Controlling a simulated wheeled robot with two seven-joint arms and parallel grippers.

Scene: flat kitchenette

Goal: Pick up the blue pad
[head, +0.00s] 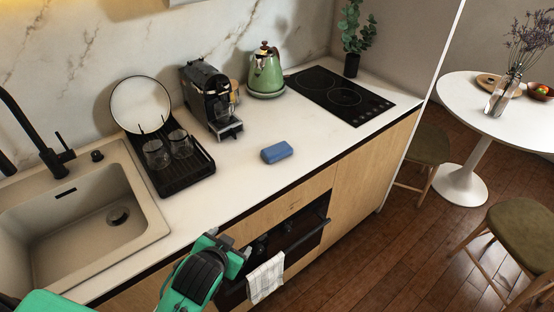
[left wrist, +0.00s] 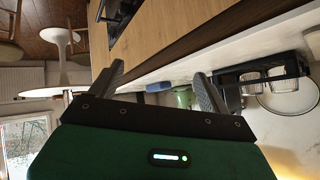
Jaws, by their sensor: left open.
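The blue pad (head: 276,152) lies flat on the white counter, in front of the green kettle and right of the coffee machine. It also shows in the left wrist view (left wrist: 158,87), small and beyond the gap between my fingers. My left gripper (head: 230,243) is at the counter's front edge, near the oven front, below and left of the pad in the head view. In the left wrist view its two fingers (left wrist: 160,82) are spread apart with nothing between them. It is well apart from the pad. My right gripper is not in view.
The counter (head: 225,188) around the pad is clear. A dish rack (head: 182,176) with glasses and a plate, a coffee machine (head: 213,100), a kettle (head: 265,72) and a hob (head: 340,94) stand around it. A towel (head: 266,278) hangs on the oven handle.

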